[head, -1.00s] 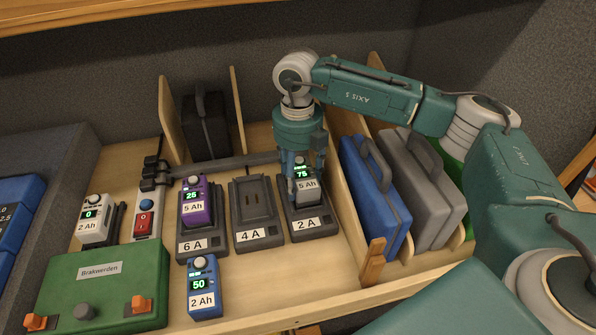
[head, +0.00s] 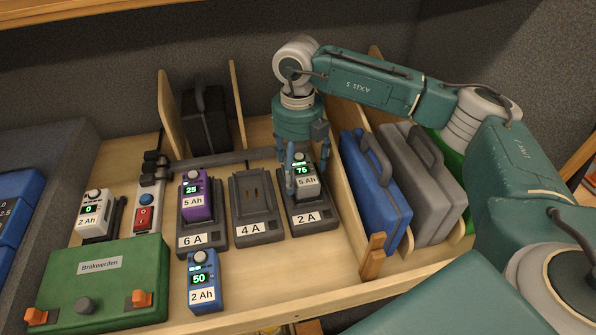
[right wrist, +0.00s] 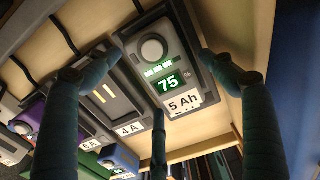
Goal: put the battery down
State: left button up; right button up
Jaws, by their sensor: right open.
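The battery (head: 306,180) is light grey with a green "75" display and a "5 Ah" label. It sits in the dark charger marked 2 A (head: 312,219), and it fills the middle of the right wrist view (right wrist: 165,75). My right gripper (head: 304,178) is right over it, fingers pointing down. In the right wrist view its fingers (right wrist: 152,85) stand spread around the battery, with gaps beside it. Whether any finger touches it I cannot tell. My left gripper does not show.
The 4 A charger (head: 254,207) is empty. A purple battery (head: 196,199) sits in the 6 A charger (head: 194,245). A blue battery (head: 204,284) stands in front. A wooden divider and blue case (head: 375,198) are close on the right. A green box (head: 97,285) is front left.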

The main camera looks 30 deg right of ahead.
aim_at(298, 170)
notch_tip(298, 170, up, 6)
jog(key=shift+r+b, duration=0.1)
jog(key=shift+b, duration=0.65)
jog(key=shift+s, duration=0.1)
